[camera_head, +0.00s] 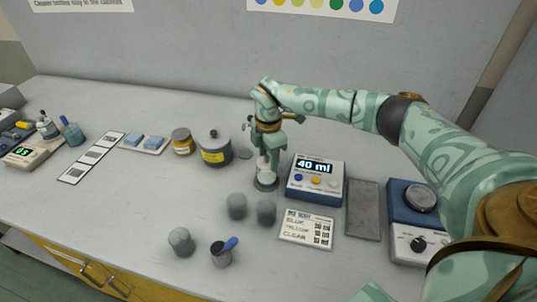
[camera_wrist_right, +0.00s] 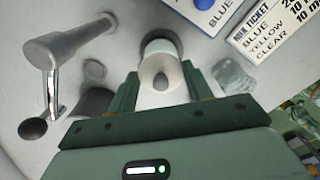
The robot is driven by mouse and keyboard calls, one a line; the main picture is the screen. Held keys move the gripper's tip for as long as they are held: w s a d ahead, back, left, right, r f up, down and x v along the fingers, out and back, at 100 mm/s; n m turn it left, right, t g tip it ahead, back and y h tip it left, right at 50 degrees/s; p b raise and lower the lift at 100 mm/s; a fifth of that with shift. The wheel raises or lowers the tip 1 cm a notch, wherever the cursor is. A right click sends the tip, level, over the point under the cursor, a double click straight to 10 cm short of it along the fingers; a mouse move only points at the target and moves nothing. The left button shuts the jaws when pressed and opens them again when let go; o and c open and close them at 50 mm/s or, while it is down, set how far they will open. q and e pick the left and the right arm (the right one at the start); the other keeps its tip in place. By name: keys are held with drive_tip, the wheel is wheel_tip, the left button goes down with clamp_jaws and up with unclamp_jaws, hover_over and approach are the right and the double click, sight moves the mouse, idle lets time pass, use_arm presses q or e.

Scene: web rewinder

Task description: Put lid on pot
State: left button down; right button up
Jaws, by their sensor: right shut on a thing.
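A dark grey pot (camera_head: 214,150) with a yellow label stands at the back of the bench. Its top is dark with a small knob, and I cannot tell whether that is a separate lid. My right gripper (camera_head: 267,158) points down to the right of the pot, apart from it. It is shut on a pale, round-topped piece (camera_wrist_right: 162,76) with a dark oval spot on its face. I cannot tell whether this piece is the lid. A dark round base (camera_head: 265,184) shows just below the gripper. My left gripper is out of view.
A blue display unit (camera_head: 316,180) stands right of the gripper, with a printed ticket (camera_head: 307,228) in front. Several grey cups (camera_head: 181,241) stand in front. An amber jar (camera_head: 182,142) is left of the pot. A metal angled part (camera_wrist_right: 66,48) shows left in the wrist view.

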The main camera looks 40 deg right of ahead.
idle(0.4)
drive_tip(key=o, duration=1.5)
drive_tip(key=shift+r+p, duration=3.2)
drive_tip(key=shift+r, duration=0.4)
drive_tip(key=shift+f, duration=0.1)
drive_tip(key=shift+c, duration=1.2)
clamp_jaws()
